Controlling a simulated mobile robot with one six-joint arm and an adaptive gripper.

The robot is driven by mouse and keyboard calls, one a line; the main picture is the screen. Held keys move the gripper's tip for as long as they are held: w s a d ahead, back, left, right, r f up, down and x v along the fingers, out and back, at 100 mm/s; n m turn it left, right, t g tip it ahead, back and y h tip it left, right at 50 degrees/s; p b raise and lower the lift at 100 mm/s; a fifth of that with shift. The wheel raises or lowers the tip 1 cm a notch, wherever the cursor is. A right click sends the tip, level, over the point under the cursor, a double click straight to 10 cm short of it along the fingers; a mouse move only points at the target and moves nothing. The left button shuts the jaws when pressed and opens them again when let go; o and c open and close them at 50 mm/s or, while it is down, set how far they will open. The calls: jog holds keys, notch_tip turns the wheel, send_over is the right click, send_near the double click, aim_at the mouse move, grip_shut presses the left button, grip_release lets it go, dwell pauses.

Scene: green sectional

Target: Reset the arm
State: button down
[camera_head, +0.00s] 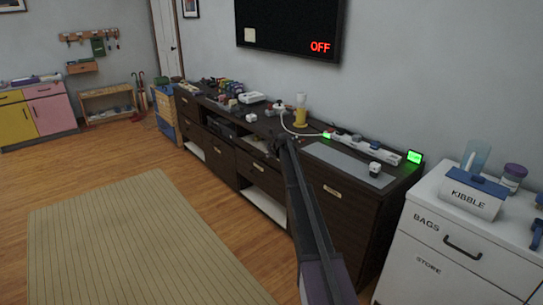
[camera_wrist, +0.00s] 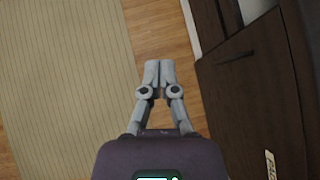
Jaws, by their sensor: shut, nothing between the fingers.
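My arm reaches from the bottom of the head view toward the dark sideboard (camera_head: 335,218). My gripper (camera_head: 284,140) shows at its far end, dark and small, in front of the sideboard's front edge. In the wrist view my gripper (camera_wrist: 159,64) is shut, with its two grey fingertips side by side and nothing between them. Below the fingertips, in that view, are the wooden floor (camera_wrist: 157,28) and the edge of the striped rug (camera_wrist: 60,80). The sideboard front (camera_wrist: 255,95) stands to the right, apart from the fingers in the picture.
The sideboard top holds a power strip (camera_head: 365,146), a grey mat (camera_head: 335,160), a yellow-based lamp (camera_head: 300,112) and several small items. A white cabinet (camera_head: 450,250) with a KIBBLE box (camera_head: 470,197) stands at right. The rug (camera_head: 130,240) at left is clear.

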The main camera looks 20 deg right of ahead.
dwell(0.4)
jog(key=s+a+f+n+g, duration=0.1)
jog(key=s+a+n, duration=0.45)
jog(key=s, duration=0.45)
jog(key=s+a+f+n+g, duration=0.2)
jog(key=s+a+n, duration=0.3)
jog(key=s, duration=0.4)
jog(key=s+a+f+n+g, duration=0.1)
jog(key=s+a+n, duration=0.2)
jog(key=s+n, duration=0.5)
jog(key=s+a+f+n+g+h, duration=0.1)
jog(key=s+a+n+g, duration=0.15)
jog(key=s+n, duration=1)
jog(key=s+a+n+g+h, duration=0.1)
jog(key=s+a+n+g, duration=0.2)
jog(key=s, duration=1.8)
notch_tip(320, 180, up, 18)
jog(key=p, duration=1.8)
jog(key=shift+w+a+t, duration=0.2)
jog(key=shift+a+t, duration=0.1)
jog(key=shift+t, duration=0.05)
